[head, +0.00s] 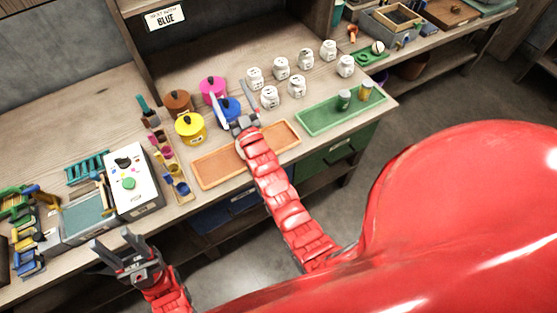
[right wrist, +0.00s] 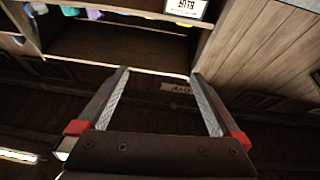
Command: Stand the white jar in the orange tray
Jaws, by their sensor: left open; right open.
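Several white jars with dark markings stand upright at the back of the bench in the head view, among them a front-left jar (head: 270,97) and a back-left jar (head: 254,77). The orange tray (head: 215,171) lies near the front edge and looks empty; my right arm crosses over it. My right gripper (head: 234,103) is open, over or just by the blue pot, left of the jars. In the right wrist view, nothing is between its fingers (right wrist: 160,95). My left gripper (head: 114,246) is open and empty at the bench's front edge, lower left.
Pink (head: 213,89), brown (head: 179,103), yellow (head: 190,128) and blue (head: 229,108) lidded pots stand close to my right gripper. A green tray (head: 318,121) holding small jars lies right of the orange one. A white box (head: 132,182) and small coloured items fill the left.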

